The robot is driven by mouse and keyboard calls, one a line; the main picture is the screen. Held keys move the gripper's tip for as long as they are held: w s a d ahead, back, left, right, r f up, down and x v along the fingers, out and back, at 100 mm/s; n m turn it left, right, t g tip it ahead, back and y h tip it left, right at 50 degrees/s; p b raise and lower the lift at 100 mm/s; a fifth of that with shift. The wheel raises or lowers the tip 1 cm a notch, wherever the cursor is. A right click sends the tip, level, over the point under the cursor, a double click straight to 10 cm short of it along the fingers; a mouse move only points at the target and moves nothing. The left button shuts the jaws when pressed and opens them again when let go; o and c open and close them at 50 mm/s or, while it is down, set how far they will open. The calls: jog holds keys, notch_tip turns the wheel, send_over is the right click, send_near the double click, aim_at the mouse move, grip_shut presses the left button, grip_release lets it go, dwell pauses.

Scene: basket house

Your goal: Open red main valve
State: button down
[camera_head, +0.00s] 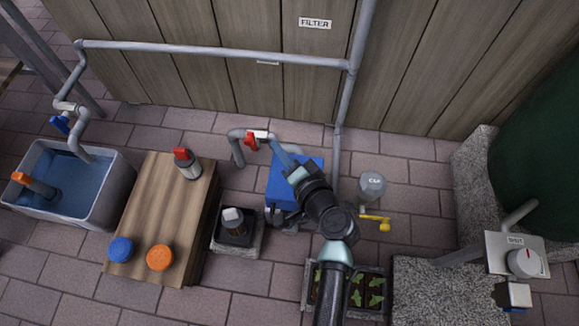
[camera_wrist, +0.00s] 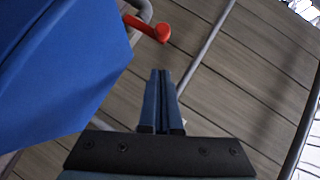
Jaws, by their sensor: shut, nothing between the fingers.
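The red valve handle (camera_head: 251,142) sits on a grey pipe near the foot of the wooden wall. It also shows in the wrist view (camera_wrist: 152,28), beyond the fingertips and a little to their left. My gripper (camera_wrist: 161,73) is shut and empty, its two fingers side by side and apart from the handle. In the head view my arm reaches over the blue box (camera_head: 280,185) toward the valve, and the fingers are hard to tell from the pipe there. The blue box fills the left of the wrist view (camera_wrist: 55,70), close beside the gripper.
A water basin (camera_head: 108,207) is at the left. A wooden bench (camera_head: 165,215) holds a red-handled part (camera_head: 183,157), a blue knob (camera_head: 121,248) and an orange knob (camera_head: 160,257). A yellow lever (camera_head: 379,222) is right of my arm. A grey pipe (camera_head: 210,53) crosses the wall.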

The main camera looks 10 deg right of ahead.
aim_at(251, 136)
jog(key=w+a, duration=0.1)
jog(key=w+a+f+b, duration=0.2)
jog(key=a, duration=0.1)
jog(key=shift+w+f, duration=0.1)
jog(key=shift+f, duration=0.15)
jog(key=shift+r, duration=0.1)
jog(key=shift+a+r, duration=0.1)
jog(key=shift+a+n+p, duration=0.15)
jog(key=shift+n+p, duration=0.15)
jog(key=shift+p, duration=0.45)
